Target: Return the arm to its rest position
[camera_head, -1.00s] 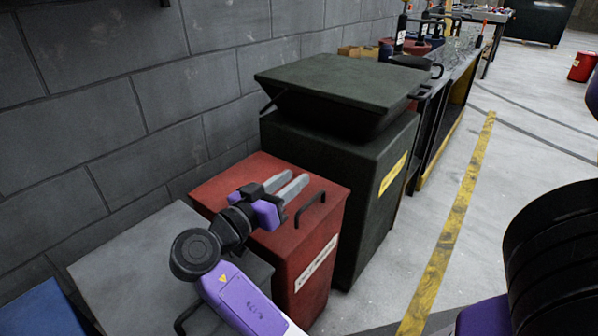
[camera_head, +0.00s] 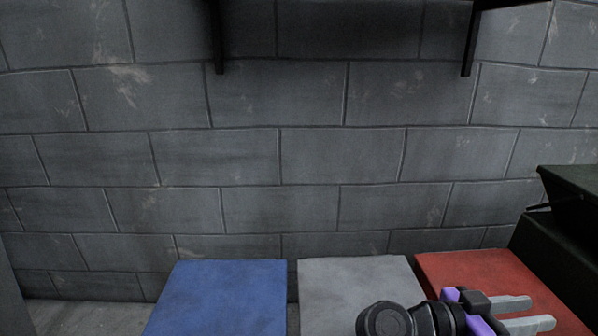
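My gripper (camera_head: 530,313) is at the lower right, over the red bin (camera_head: 475,268). Its two grey fingers point right and stand apart with a gap between them. Nothing shows between the fingers. My arm's dark wrist and purple hand show beside the grey bin; the rest of the arm is below the picture.
A blue bin (camera_head: 221,295), a grey bin (camera_head: 349,280) and the red bin stand in a row along the grey block wall (camera_head: 250,155). A dark green container (camera_head: 570,215) stands at the right edge. A dark shelf (camera_head: 350,15) with brackets is on the wall above.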

